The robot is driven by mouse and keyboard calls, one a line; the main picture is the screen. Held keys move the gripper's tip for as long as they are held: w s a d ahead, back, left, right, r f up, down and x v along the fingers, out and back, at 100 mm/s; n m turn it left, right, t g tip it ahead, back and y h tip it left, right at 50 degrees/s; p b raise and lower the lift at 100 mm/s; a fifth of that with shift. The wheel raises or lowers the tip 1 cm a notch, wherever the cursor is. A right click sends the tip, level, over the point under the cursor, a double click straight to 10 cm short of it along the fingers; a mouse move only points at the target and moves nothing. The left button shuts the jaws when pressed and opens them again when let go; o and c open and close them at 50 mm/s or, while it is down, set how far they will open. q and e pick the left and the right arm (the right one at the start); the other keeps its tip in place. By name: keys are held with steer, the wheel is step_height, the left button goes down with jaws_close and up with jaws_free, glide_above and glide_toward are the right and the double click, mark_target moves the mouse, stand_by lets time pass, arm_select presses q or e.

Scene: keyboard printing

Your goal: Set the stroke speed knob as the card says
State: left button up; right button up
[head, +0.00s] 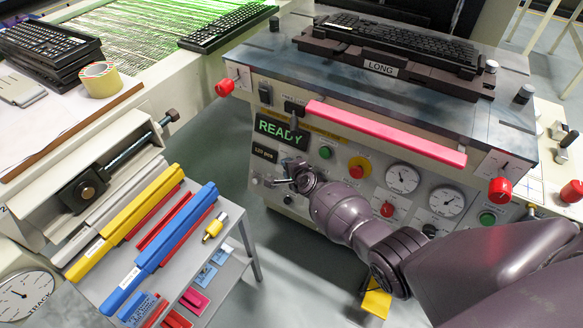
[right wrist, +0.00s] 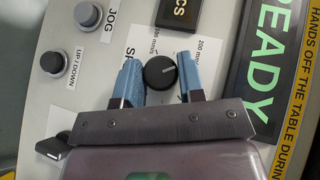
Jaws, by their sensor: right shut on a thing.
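My right gripper (head: 284,183) reaches the panel below the READY display in the head view. In the right wrist view its blue fingers (right wrist: 160,88) stand on either side of the round black speed knob (right wrist: 160,72) and are shut on it. The knob's white pointer line points to the upper right in that view. Labels by the knob read "100 mm/s" and "200 mm/s", partly turned and cut by the fingers. A white card (head: 381,68) reading "LONG" is on the dark fixture under a keyboard. My left gripper is not in view.
The READY display (head: 278,131) is close to the gripper. The JOG (right wrist: 88,14) and UP/DOWN (right wrist: 53,62) buttons lie left of the knob. A pink bar (head: 385,133) runs above the panel. A rack with coloured bars (head: 160,248) stands at left.

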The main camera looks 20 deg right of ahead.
steer(key=shift+w+r, duration=0.1)
steer(key=shift+r, duration=0.2)
steer(key=shift+f+n+g+p, duration=0.2)
steer(key=shift+n+g+p, duration=0.2)
steer(key=shift+g+p, duration=0.1)
steer(key=shift+f, duration=0.15)
steer(key=o, duration=0.9)
